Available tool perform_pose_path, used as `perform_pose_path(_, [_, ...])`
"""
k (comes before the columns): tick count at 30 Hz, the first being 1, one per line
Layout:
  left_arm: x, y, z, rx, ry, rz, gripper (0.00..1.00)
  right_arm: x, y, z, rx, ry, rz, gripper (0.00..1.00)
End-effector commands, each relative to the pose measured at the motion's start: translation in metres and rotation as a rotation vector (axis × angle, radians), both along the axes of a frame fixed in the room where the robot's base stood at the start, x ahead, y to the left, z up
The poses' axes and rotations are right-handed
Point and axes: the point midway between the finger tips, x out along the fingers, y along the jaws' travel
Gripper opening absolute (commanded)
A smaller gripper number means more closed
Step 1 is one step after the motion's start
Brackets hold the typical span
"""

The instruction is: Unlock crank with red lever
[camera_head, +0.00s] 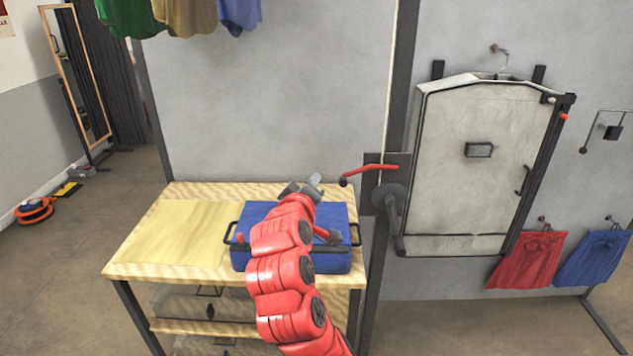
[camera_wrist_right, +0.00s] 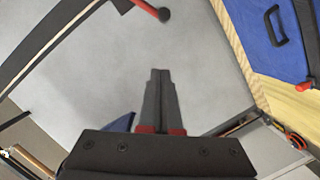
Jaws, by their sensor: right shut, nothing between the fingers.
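The red lever (camera_head: 368,172) sits on a dark plate on the upright post, its knobbed end pointing left. The dark crank (camera_head: 393,205) is just below it, with its handle hanging down. My right gripper (camera_head: 317,180) is shut and empty, left of the lever's knob and apart from it, above the back of the table. In the right wrist view its closed fingers (camera_wrist_right: 160,75) point at grey wall. A red bar with a dark end (camera_wrist_right: 145,8), probably the lever, shows at that view's top edge. My left gripper is not in view.
A blue case (camera_head: 335,262) lies on the wooden table (camera_head: 135,262) under my right arm. A pale rope runs up the post (camera_head: 404,60). Red and blue cloths (camera_head: 527,258) hang lower right.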

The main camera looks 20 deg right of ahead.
Motion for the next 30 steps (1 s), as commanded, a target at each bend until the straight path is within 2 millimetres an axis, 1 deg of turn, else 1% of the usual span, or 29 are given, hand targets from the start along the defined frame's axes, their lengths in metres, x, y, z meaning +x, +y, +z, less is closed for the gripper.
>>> perform_pose_path(1, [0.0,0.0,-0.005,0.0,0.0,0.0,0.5,-0.006,0.005,-0.001,-0.001,-0.004,0.003,0.0])
perform_pose_path(6, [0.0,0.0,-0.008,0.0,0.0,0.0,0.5,-0.019,0.01,0.002,-0.002,0.001,0.0,0.0])
perform_pose_path(18, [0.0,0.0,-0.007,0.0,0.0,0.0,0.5,-0.02,0.011,0.003,-0.002,-0.001,0.003,0.0])
perform_pose_path(20, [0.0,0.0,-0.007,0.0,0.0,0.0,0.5,-0.017,0.013,0.001,-0.012,-0.01,0.013,0.0])
perform_pose_path(23, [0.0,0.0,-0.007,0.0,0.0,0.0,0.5,-0.004,0.021,-0.004,-0.049,-0.056,0.067,0.0])
perform_pose_path(26, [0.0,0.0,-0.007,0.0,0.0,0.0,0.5,0.015,0.039,-0.016,-0.092,-0.139,0.175,0.0])
perform_pose_path(27, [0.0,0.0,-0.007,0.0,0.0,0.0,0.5,0.021,0.049,-0.023,-0.107,-0.179,0.231,0.0])
perform_pose_path(30, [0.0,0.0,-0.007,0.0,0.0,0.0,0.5,0.029,0.074,-0.044,-0.111,-0.285,0.383,0.0])
